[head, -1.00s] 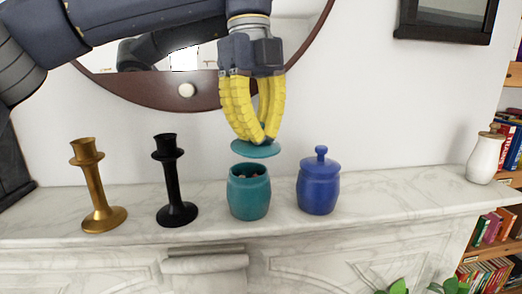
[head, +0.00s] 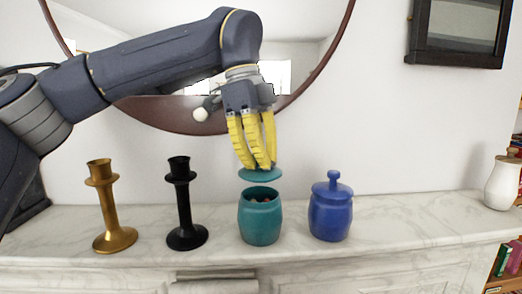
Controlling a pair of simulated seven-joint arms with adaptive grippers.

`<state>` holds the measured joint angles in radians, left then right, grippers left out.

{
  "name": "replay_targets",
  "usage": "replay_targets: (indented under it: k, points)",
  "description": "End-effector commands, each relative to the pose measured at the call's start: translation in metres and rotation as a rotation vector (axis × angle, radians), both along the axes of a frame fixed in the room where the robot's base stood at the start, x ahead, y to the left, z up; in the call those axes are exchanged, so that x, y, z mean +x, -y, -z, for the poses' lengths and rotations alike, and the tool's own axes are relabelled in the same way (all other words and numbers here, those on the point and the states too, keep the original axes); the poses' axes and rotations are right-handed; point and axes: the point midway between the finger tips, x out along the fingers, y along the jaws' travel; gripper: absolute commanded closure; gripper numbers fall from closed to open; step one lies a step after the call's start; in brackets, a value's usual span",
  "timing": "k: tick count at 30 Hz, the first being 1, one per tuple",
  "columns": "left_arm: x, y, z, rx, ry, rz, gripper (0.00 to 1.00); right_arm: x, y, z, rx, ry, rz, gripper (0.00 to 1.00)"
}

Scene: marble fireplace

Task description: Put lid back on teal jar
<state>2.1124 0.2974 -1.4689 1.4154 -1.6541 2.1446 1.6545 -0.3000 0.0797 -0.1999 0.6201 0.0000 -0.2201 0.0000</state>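The teal jar (head: 261,222) stands uncovered on the marble mantel, with small dark and reddish things visible inside its mouth. My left gripper (head: 259,166) has yellow fingers and points down above the jar. It is shut on the teal lid (head: 261,175), whose knob is hidden between the fingertips. The lid is roughly level and hangs a little above and behind the jar's rim in the picture, with a gap between them. My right gripper is not in view.
A blue lidded jar (head: 331,211) stands close on the right. A black candlestick (head: 184,207) and a gold candlestick (head: 107,210) stand on the left. A white jar (head: 503,183) is at the far right. A round mirror (head: 310,60) hangs behind my arm.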

Motion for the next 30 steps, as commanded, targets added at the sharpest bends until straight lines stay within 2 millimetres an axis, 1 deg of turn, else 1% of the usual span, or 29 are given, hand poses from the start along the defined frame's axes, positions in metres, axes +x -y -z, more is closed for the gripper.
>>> replay_targets:
  k: [3,12,19,30]
  points:
    - [0.0,0.0,0.01,-0.001,0.0,0.001,1.0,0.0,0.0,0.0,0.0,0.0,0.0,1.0]
    - [0.0,0.0,0.026,0.0,0.0,0.0,1.0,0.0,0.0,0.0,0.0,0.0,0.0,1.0]
    - [0.0,0.0,0.031,0.0,0.0,0.0,1.0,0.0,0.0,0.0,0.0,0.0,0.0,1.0]
    - [0.0,0.0,0.031,0.0,0.0,0.001,1.0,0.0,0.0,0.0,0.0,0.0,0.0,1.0]
